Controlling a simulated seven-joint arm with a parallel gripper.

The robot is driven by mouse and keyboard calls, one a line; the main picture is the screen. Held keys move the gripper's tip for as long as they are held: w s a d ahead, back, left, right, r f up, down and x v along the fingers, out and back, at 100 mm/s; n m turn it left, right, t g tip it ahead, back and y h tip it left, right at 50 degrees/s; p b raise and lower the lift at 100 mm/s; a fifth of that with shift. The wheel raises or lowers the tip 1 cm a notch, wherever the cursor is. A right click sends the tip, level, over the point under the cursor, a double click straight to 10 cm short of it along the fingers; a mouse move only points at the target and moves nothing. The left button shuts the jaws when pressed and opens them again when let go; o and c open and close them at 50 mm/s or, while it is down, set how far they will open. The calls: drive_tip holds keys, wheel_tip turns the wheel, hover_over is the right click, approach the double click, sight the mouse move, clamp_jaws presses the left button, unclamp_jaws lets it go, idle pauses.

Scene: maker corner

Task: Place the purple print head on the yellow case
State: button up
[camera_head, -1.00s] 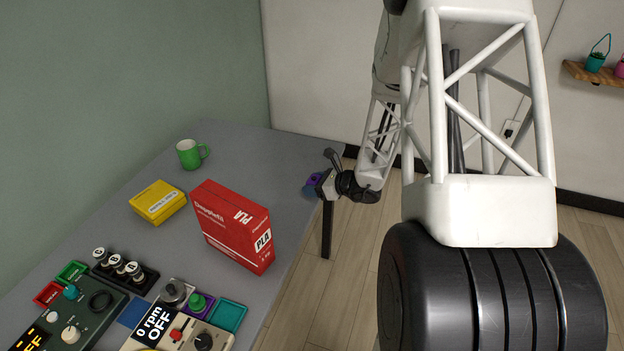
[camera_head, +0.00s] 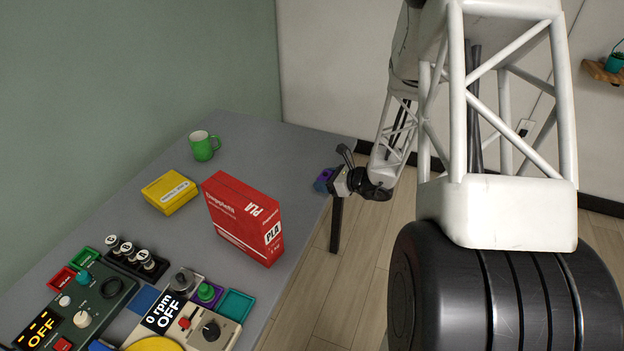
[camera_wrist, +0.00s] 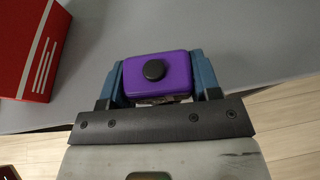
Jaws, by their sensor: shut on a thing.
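My gripper (camera_wrist: 158,84) is shut on the purple print head (camera_wrist: 172,66), a purple block with a round black knob on top, held between two blue fingers in the wrist view. In the head view the print head (camera_head: 323,180) shows small at the tip of my gripper (camera_head: 328,181), by the table's right edge. The yellow case (camera_head: 170,191) lies flat on the table at the left, well apart from my gripper. Its top bears a white label and looks clear.
A tall red PLA box (camera_head: 243,220) stands between the yellow case and my gripper; it also shows in the wrist view (camera_wrist: 28,50). A green mug (camera_head: 204,146) stands behind the case.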

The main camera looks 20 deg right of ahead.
drive_tip(key=shift+w+a, duration=0.1)
drive_tip(key=shift+w+a+r, duration=0.1)
drive_tip(key=shift+w+a, duration=0.25)
drive_tip(key=shift+w, duration=0.1)
drive_tip(key=w+a+r+n+g+y, duration=0.1)
drive_tip(key=w+a, duration=0.5)
drive_tip(key=a, duration=0.9)
drive_tip(key=w+a+r+n+g+y, duration=0.1)
drive_tip(key=w+a+r, duration=0.4)
drive_tip(key=a, duration=1)
drive_tip(key=w+a+r+n+g+y, duration=0.2)
drive_tip(key=w+a, duration=0.7)
drive_tip(key=a, duration=0.7)
wheel_tip(320, 180, up, 2)
drive_tip(key=shift+r+n+g, duration=0.1)
drive_tip(key=shift+n+g, duration=0.6)
drive_tip(key=shift+n, duration=0.2)
hover_over(168, 186)
drive_tip(key=shift+f, duration=3.2)
drive_tip(key=shift+f, duration=0.1)
drive_tip(key=shift+f, duration=1.75)
